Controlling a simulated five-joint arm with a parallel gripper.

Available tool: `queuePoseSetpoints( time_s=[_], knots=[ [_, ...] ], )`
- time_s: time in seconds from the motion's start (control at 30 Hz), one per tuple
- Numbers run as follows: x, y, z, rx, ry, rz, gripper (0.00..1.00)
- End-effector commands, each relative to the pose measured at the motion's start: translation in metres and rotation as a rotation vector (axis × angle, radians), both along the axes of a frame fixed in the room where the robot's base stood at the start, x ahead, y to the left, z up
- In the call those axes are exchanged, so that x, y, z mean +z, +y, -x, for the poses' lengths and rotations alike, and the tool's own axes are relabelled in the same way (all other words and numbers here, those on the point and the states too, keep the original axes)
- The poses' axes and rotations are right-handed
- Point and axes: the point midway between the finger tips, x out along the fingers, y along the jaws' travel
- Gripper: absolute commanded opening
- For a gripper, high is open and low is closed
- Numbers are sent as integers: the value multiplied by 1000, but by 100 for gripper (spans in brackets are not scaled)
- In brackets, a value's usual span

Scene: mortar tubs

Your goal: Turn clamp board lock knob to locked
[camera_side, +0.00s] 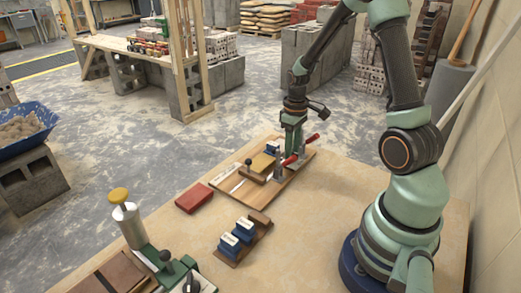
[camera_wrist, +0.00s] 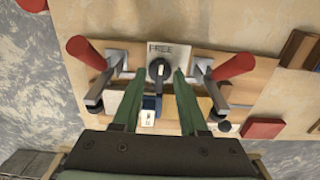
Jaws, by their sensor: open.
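The clamp board (camera_side: 262,178) lies on the table in the side view, with red-handled clamps on it. In the wrist view the lock knob (camera_wrist: 158,70) is a dark round knob with a pointer, in front of a pale plate (camera_wrist: 166,49) that reads FREE. Red clamp handles stand to its left (camera_wrist: 86,53) and right (camera_wrist: 234,66). My gripper (camera_wrist: 160,75) is open, its green fingers on either side of the knob with gaps between. In the side view my gripper (camera_side: 292,148) is low over the board and hides the knob.
A red block (camera_side: 194,198) lies left of the board. A wooden rack with blue-and-white blocks (camera_side: 240,238) stands nearer the camera. A green device with a yellow-topped cylinder (camera_side: 127,222) is at the front left. Bare table lies right of the rack.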

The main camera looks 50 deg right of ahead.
Motion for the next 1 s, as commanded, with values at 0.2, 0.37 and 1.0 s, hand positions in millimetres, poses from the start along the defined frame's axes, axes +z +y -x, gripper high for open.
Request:
queuePoseSetpoints(
  time_s=[0.2, 0.37, 1.0],
  knots=[
    [0, 0, 0, 0, 0, 0, 4],
    [0, 0, 0, 0, 0, 0, 0],
    [1, 0, -1, -279, -1, 0, 0]
  ],
)
